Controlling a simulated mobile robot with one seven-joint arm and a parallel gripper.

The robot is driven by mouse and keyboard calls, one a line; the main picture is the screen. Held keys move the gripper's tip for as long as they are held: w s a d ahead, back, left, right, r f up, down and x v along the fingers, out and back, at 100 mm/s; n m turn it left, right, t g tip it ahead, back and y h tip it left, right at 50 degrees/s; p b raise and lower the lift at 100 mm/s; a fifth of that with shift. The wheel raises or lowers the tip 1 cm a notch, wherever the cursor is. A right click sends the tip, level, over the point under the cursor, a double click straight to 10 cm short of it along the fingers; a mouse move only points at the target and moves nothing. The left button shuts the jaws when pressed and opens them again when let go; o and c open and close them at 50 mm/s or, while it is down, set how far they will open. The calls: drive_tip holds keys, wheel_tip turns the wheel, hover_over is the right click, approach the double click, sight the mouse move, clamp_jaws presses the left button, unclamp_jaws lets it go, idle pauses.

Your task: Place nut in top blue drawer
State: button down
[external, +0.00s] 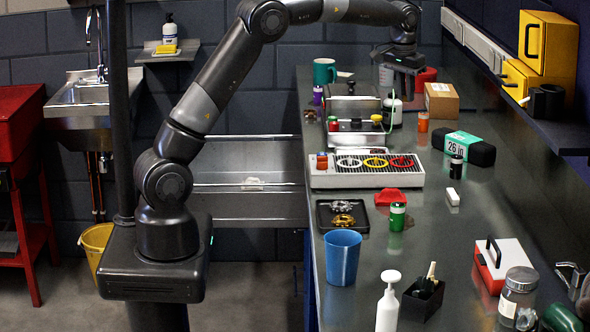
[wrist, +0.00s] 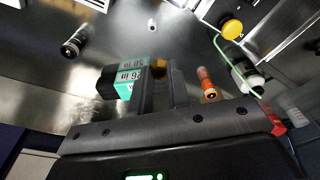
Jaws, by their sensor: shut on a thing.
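In the external view the nut cannot be made out. No blue drawer can be clearly seen in either view. A narrow strip of dark blue (external: 312,275) shows on the bench's left side, but I cannot tell whether it is a drawer front.
A black-and-green "26 in" box (external: 465,148), a cardboard box (external: 441,101) and an orange bottle (external: 422,122) stand near my gripper. A slotted tray (external: 366,168) and a blue cup (external: 342,258) line the left edge. Clear bench lies right of centre.

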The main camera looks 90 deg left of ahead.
drive_tip(key=s+a+n+g, duration=0.1)
drive_tip(key=s+a+n, duration=0.75)
drive_tip(key=s, duration=0.25)
drive_tip(key=s+a+n+g, duration=0.1)
drive_tip(key=s+a+n, duration=0.6)
drive_tip(key=s+n, duration=0.3)
drive_tip(key=s+a+n+h, duration=0.1)
drive_tip(key=s+a+n, duration=0.1)
drive_tip(key=s+n, duration=0.8)
drive_tip(key=s+a+n+h, duration=0.15)
drive_tip(key=s+n, duration=0.35)
drive_tip(key=s, duration=1)
wheel_tip(320, 180, down, 30)
drive_tip(key=shift+y, duration=0.35)
drive_tip(key=s+a+f, duration=0.3)
drive_tip(key=s+a, duration=0.1)
drive_tip(key=s+a+f, duration=0.4)
drive_tip(key=shift+s+f, duration=0.15)
drive_tip(key=shift+s, duration=0.1)
drive_tip(key=shift+f, duration=2)
